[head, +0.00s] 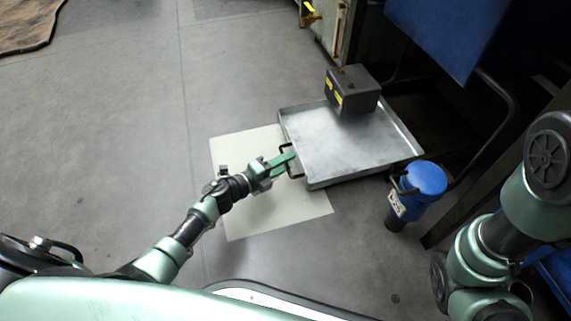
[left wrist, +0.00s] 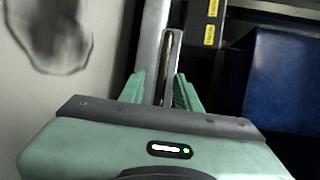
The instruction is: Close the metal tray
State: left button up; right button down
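The shallow grey metal tray (head: 345,150) sticks out over the floor in the head view, from below the machine at upper right. It has a dark handle (head: 292,174) on its near left side. My left gripper (head: 287,160) is at that handle. In the left wrist view its two green fingers (left wrist: 160,92) stand apart, with the handle (left wrist: 168,65) between them. A firm grip on it does not show. The tray's rim also shows there (left wrist: 153,40). My right arm is at the right of the head view; its gripper is out of sight.
A dark box with yellow labels (head: 352,92) is at the tray's far side. A blue cylinder (head: 424,180) stands close to the tray's right corner. A pale sheet (head: 240,218) lies on the floor under my left gripper.

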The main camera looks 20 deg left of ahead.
pick_arm(q)
grip_shut()
dwell(1.4)
